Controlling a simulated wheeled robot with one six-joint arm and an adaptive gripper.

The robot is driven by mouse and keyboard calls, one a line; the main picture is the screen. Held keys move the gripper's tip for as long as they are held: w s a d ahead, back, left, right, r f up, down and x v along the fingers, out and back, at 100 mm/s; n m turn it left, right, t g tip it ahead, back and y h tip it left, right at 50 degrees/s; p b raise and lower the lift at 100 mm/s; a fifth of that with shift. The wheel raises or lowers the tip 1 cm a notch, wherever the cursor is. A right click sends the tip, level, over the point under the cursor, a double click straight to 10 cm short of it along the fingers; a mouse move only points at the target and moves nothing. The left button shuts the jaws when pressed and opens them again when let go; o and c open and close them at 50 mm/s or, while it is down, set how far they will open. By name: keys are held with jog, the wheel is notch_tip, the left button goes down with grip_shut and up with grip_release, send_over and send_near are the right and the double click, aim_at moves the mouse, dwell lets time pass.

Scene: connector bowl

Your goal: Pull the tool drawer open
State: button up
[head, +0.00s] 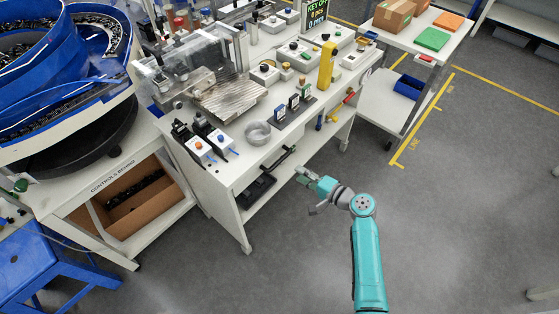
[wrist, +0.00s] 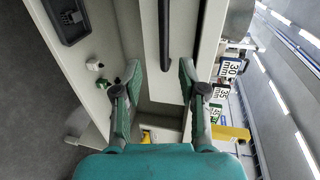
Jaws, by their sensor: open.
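The tool drawer has a pale front panel (wrist: 180,88) with a long black bar handle (wrist: 165,35). In the head view the handle (head: 282,158) shows as a dark bar on the front of the white workbench. The drawer front looks about flush with the bench. My gripper (head: 299,172) is in front of the bench, near the right end of the handle. In the wrist view my gripper (wrist: 160,72) is open and empty, with its teal fingers apart. The near end of the handle lines up between the fingertips; I cannot tell how far beyond them it is.
A black tray (head: 256,190) sits on the shelf under the drawer. Small green and dark items (wrist: 95,66) lie on that shelf. A metal bowl (head: 257,133) and labelled blocks (head: 293,102) stand on the benchtop. The floor (head: 430,230) right of my arm is clear.

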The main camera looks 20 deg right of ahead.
aim_at(281, 162)
jog(key=x, duration=1.1)
jog(key=shift+w+d+r, duration=0.1)
jog(key=shift+w+r, duration=0.05)
jog(key=shift+r, duration=0.2)
jog(key=shift+c, duration=0.2)
grip_shut()
